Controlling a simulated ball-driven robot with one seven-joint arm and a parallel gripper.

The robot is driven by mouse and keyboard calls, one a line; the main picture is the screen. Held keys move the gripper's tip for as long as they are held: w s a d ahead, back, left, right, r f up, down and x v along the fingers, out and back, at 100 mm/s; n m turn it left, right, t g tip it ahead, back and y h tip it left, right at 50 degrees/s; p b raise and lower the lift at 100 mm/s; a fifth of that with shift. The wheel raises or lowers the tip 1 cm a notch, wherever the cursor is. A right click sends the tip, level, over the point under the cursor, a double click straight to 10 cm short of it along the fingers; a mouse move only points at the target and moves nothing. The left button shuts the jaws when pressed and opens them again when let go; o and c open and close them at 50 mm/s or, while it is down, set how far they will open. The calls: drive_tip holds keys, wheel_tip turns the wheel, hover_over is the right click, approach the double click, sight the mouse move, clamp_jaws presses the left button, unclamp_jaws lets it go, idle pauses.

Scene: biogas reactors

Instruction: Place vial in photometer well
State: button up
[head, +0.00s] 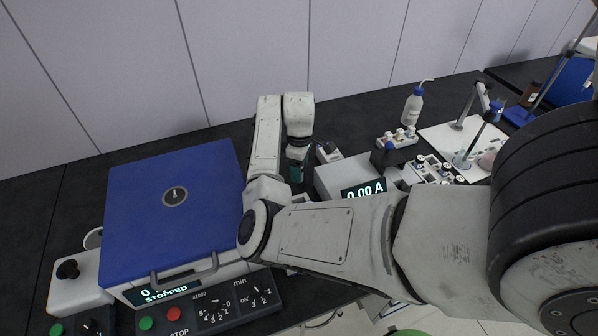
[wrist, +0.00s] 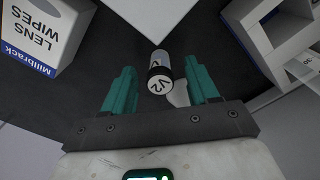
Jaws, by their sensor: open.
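The vial (wrist: 160,74), with a black cap and a white top marked V2, shows in the wrist view between the teal fingers of my gripper (wrist: 161,90). The fingers are open, with a gap to the vial on each side. In the head view my gripper (head: 297,172) points down near the bench behind my arm, and I cannot make out the vial there. The photometer (head: 338,178), a white box with a display reading 0.00 A, stands just right of my gripper. I cannot see its well; my arm covers part of the box.
A blue-lidded centrifuge (head: 172,200) reading STOPPED stands at left. A Lens Wipes box (wrist: 42,36) is left of my fingers in the wrist view. A white frame-like object (wrist: 268,40) is at right. A rack of vials (head: 398,138) and wash bottle (head: 412,106) stand behind the photometer.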

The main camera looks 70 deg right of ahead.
drive_tip(key=shift+f, duration=0.1)
drive_tip(key=shift+c, duration=0.2)
clamp_jaws()
idle(0.5)
drive_tip(key=shift+r+b, duration=0.3)
drive_tip(key=shift+r, duration=0.4)
drive_tip(key=s+a+r+p, duration=0.2)
drive_tip(key=s+a+r, duration=0.5)
drive_tip(key=s+r, duration=0.4)
drive_tip(key=shift+s+a+r+p, duration=0.2)
drive_tip(key=shift+s+r+p, duration=0.15)
drive_tip(key=shift+s+r, duration=0.1)
